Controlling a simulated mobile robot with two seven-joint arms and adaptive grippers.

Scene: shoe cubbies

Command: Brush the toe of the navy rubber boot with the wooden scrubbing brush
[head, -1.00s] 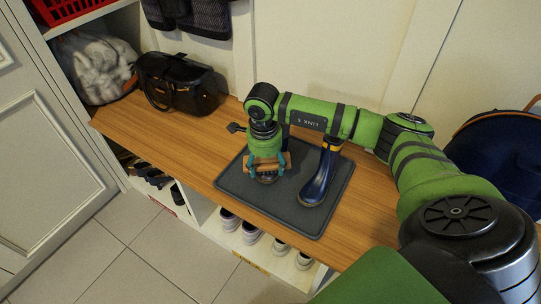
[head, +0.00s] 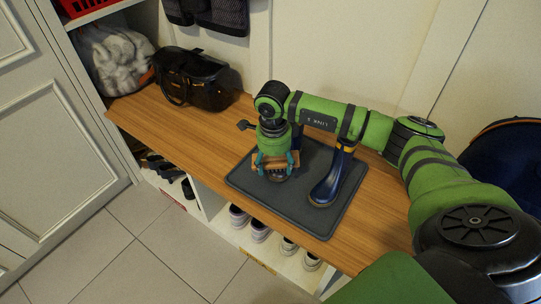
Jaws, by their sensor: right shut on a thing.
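A navy rubber boot (head: 329,183) with a yellow-orange band near its top stands upright on the dark grey mat (head: 327,224), its toe towards the front. My right gripper (head: 277,163), with teal fingers pointing down, is shut on the wooden scrubbing brush (head: 288,158). The brush is left of this boot, apart from it. A dark rounded shape shows just under the brush; I cannot tell whether it is bristles or another boot's toe. A sliver of dark blue behind the gripper is mostly hidden. My left gripper is not in view.
The mat lies on a wooden bench top (head: 151,119). A black handbag (head: 197,80) and a grey-white bag (head: 115,60) stand at the left end. Shoes (head: 259,230) sit in cubbies below. A dark blue round item (head: 507,165) is at the right.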

